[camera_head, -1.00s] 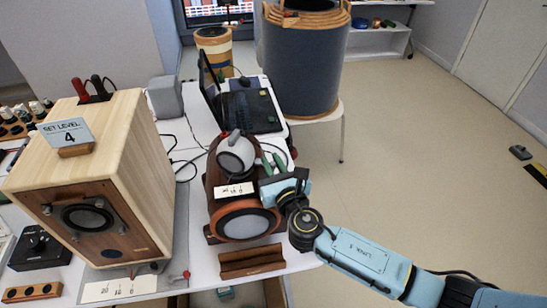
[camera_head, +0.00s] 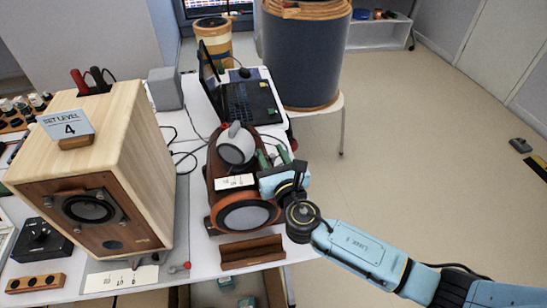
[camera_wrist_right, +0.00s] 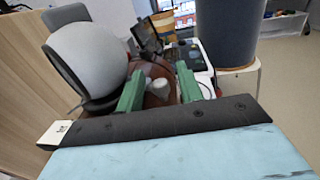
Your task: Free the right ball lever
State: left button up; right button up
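A red-brown speaker (camera_head: 214,178) with a grey driver in an orange ring and a grey round pod on top stands at the table's right edge. My right gripper (camera_head: 274,156) is at the right side of its top. In the right wrist view its two green fingers (camera_wrist_right: 160,88) are apart. Small pale rounded knobs (camera_wrist_right: 160,84) show between and beyond them on the red-brown body; I cannot tell which is the right ball lever, or whether a finger touches one. The grey pod (camera_wrist_right: 88,58) is left of the fingers. My left gripper is out of view.
A large pale wooden speaker (camera_head: 140,130) with a "SET LEVEL 4" card (camera_head: 68,126) stands at left. A laptop (camera_head: 250,103) is behind the red-brown speaker, and a brown wooden rest (camera_head: 252,252) lies in front. A blue drum (camera_head: 305,60) stands behind right.

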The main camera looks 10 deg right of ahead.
jog(key=s+d, duration=0.1)
jog(key=s, duration=1.2)
jog(key=shift+s+d, duration=0.15)
jog(key=shift+d, duration=0.1)
jog(key=w+d+f+m+g+p, duration=0.1)
jog(key=w+d+f+m+g, duration=0.2)
jog(key=m, duration=0.5)
jog(key=w+d+f+m+g+p, duration=0.1)
jog(key=d+m+g, duration=0.3)
jog(key=m, duration=0.4)
notch_tip(320, 180, up, 9)
jog(key=m+y+p, duration=0.3)
jog(key=m+y, duration=0.4)
jog(key=m, duration=0.6)
jog(key=shift+g, duration=0.5)
jog(key=x, duration=1.3)
jog(key=shift+w+a, duration=0.15)
jog(key=shift+w, duration=0.1)
